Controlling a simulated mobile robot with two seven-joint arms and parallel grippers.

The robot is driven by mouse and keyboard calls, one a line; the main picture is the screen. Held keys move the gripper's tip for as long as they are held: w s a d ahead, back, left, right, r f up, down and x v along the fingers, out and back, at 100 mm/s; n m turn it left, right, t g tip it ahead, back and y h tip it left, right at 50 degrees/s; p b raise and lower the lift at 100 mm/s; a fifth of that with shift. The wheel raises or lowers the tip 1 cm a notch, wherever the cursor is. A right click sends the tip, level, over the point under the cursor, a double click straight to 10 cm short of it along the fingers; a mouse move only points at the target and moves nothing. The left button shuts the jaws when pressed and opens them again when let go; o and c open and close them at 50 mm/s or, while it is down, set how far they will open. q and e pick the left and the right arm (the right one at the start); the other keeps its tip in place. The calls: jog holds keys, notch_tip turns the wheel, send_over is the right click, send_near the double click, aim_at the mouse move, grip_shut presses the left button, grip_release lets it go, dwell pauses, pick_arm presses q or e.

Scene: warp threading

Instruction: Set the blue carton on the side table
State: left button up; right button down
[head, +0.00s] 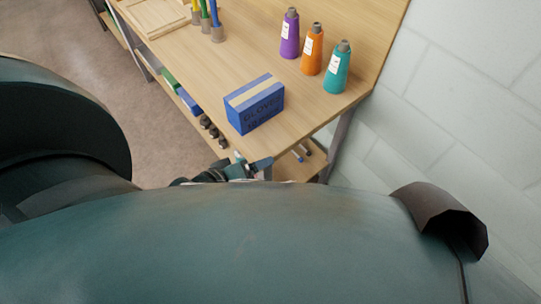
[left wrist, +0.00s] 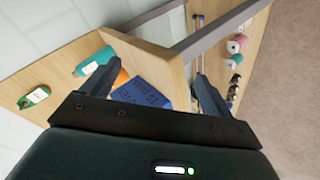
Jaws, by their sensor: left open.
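The blue carton (head: 254,104) with a pale band across its top stands upright near the front corner of the wooden table (head: 190,68). It also shows in the left wrist view (left wrist: 143,97), partly hidden by my gripper's body. My left gripper (left wrist: 152,64) is open and empty. Its fingers are spread, and the carton appears beyond them, in the gap and nearer the left finger; I see no contact. My right gripper is in neither view. I cannot tell a separate side table from this table.
A wooden tray (head: 154,17) lies at the far end. A lower shelf holds several small items, including a pink spool (left wrist: 235,46).

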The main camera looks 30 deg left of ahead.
pick_arm(q)
jog(key=s+d+f+m, duration=0.2)
jog(key=d+m, duration=0.5)
jog(key=m, duration=0.4)
jog(key=shift+s+d+m+h, duration=0.2)
jog(key=shift+s+m+h, duration=0.1)
jog(key=shift+s, duration=0.1)
